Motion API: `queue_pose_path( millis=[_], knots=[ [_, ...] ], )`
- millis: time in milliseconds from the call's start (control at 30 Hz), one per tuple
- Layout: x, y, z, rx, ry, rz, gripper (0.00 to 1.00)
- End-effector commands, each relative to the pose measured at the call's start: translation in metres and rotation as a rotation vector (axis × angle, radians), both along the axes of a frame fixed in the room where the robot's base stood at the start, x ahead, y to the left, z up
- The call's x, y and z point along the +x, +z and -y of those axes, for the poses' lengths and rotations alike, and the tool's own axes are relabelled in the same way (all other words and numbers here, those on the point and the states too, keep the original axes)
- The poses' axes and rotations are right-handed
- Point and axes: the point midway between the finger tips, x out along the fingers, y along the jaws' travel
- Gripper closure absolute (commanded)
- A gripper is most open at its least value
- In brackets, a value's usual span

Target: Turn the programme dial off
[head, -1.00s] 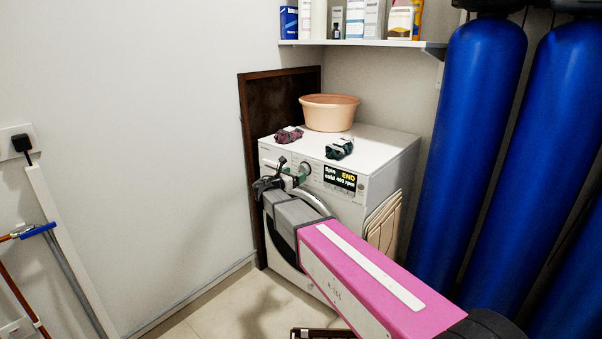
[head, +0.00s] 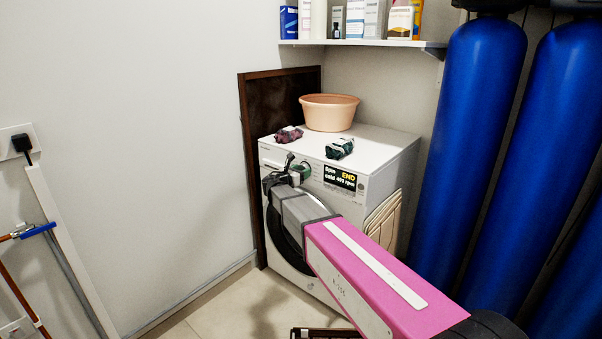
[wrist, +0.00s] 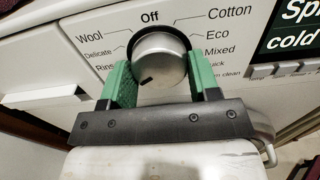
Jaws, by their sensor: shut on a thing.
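The programme dial (wrist: 160,57) is a round silver knob on the front panel of the white washing machine (head: 385,155). In the wrist view, "Off" is printed above it, with Cotton, Eco and Mixed at the right and Wool and Delicate at the left. A short dark mark shows low on the dial's face, left of its middle. My gripper (wrist: 160,75) has green fingers on the left and right sides of the dial and is shut on it. In the head view my gripper (head: 290,173) hides the dial. The display (head: 340,178) reads "Spin END cold 400 rpm".
A peach basin (head: 330,115), a dark red cloth (head: 289,135) and a dark green cloth (head: 340,148) are on top of the machine. Blue vessels (head: 478,130) stand close at the right. A shelf (head: 360,43) with bottles hangs above.

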Motion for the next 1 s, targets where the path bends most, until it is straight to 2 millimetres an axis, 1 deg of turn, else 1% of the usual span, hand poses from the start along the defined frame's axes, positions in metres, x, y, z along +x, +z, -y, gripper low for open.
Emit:
queue_pose_path(
  millis=[167,367,567,1000],
  knots=[
    [0.0002,-0.0001,-0.0004,0.017,0.001,0.014,0.68],
    [0.0006,-0.0001,-0.0005,0.088,-0.001,0.07,0.68],
    [0.001,0.0002,-0.0006,0.212,-0.002,0.167,0.68],
    [0.0018,0.001,-0.0013,0.542,-0.002,0.424,0.68]
  ],
)
